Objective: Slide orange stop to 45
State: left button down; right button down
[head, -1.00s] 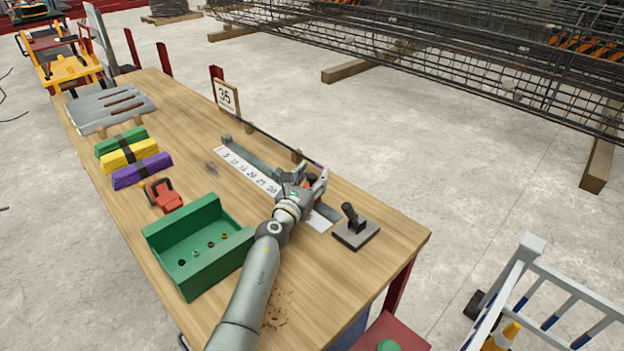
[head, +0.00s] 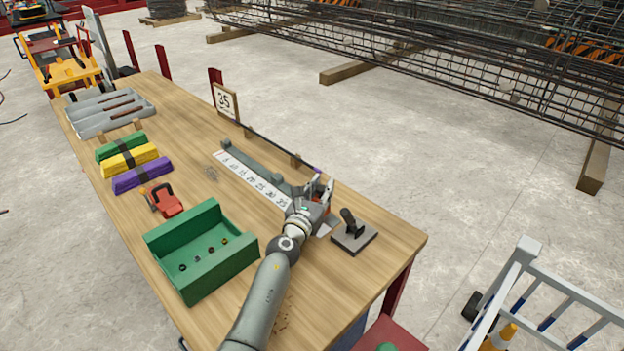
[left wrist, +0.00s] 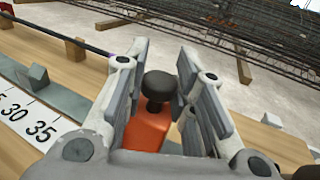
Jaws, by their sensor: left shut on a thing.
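The orange stop (left wrist: 147,132) is a block with a black knob (left wrist: 160,84) on top. In the left wrist view it stands between the two fingers of my left gripper (head: 319,189), which is shut on it. In the head view my gripper hides most of the stop. The stop sits along a grey rail beside a white number scale (head: 246,178). The scale's marks up to 35 show, and the stop is past the 35 mark (left wrist: 41,131); any marks farther on are hidden by my gripper. My right gripper is not in view.
A sign (head: 225,101) reading 35 stands at the bench's far edge. A black-handled device (head: 353,232) is just right of my gripper. A green bin (head: 202,252) lies left of my arm.

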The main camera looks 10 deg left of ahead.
pick_arm(q)
jog(key=shift+s+d, duration=0.35)
jog(key=shift+d, duration=0.15)
jog(key=c, duration=1.2)
grip_release()
jog(key=shift+a, duration=0.1)
jog(key=shift+w, duration=0.1)
